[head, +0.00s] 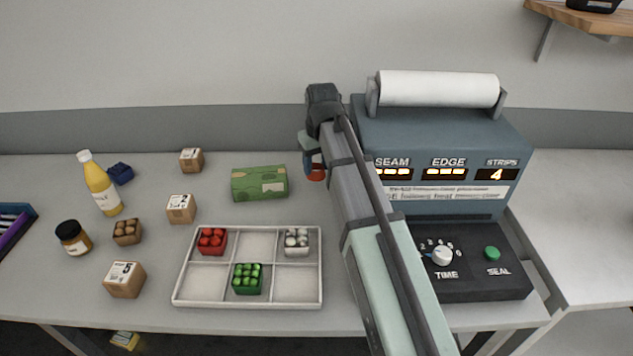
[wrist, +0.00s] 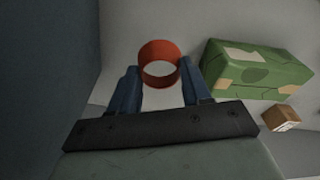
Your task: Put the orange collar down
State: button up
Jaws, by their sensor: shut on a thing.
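The orange collar (wrist: 158,53) is a short open ring. In the wrist view it sits between the tips of the two blue fingers of my gripper (wrist: 158,88), which is shut on it. In the head view the collar (head: 315,172) shows only in part, beside a blue finger and next to my arm. It is behind the tray and to the right of the green patterned box. I cannot tell whether the collar touches the table.
The green box (head: 259,183) is close to the collar; it also shows in the wrist view (wrist: 255,72). The sealing machine (head: 440,130) stands to the right. A white sectioned tray (head: 178,292) is in front. Small cartons (head: 181,209), a bottle (head: 101,187) and a jar (head: 72,239) stand left.

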jog(key=shift+f, duration=2.95)
jog(key=o, duration=1)
jog(key=shift+f, duration=0.1)
jog(key=shift+s+d+r, duration=0.1)
jog(key=shift+s+r, duration=0.1)
jog(key=shift+r, duration=1.75)
jog(key=shift+s+d+r, duration=0.1)
jog(key=shift+s+r, duration=0.1)
jog(key=shift+r, duration=1.7)
